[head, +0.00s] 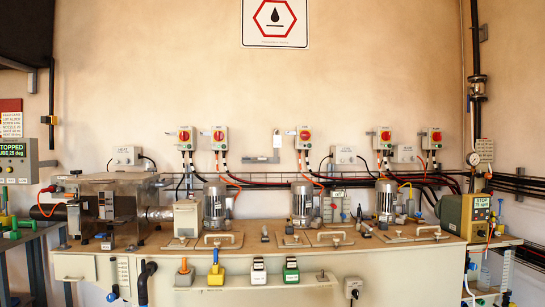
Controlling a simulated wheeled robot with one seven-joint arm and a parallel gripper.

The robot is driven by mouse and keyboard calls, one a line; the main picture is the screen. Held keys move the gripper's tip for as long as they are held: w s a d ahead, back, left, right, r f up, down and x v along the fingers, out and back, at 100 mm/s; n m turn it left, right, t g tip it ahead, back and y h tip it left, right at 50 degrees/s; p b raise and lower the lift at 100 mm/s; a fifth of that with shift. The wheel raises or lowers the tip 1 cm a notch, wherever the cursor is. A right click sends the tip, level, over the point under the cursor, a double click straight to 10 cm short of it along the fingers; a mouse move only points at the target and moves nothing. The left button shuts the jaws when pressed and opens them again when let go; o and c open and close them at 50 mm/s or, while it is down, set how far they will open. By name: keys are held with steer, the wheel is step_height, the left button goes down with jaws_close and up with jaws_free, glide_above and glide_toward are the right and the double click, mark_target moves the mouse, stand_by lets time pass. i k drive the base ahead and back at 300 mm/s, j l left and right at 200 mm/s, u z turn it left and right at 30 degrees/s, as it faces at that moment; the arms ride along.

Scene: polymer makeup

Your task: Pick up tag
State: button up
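A small pale tag-like piece (277,140) hangs on the wall between the red-and-yellow switch boxes, just above a grey bracket (262,159). It is too small to read, and I cannot tell for sure that it is the tag. My gripper does not show in the head view, so its place relative to the tag cannot be seen.
A long bench (210,266) stands along the wall below, carrying several motors (302,204) and lidded hatches. A yellow-beige unit (465,216) stands at the right end. Cables cross the wall.

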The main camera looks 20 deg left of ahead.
mark_target(277, 139)
steer(key=u, duration=1.05)
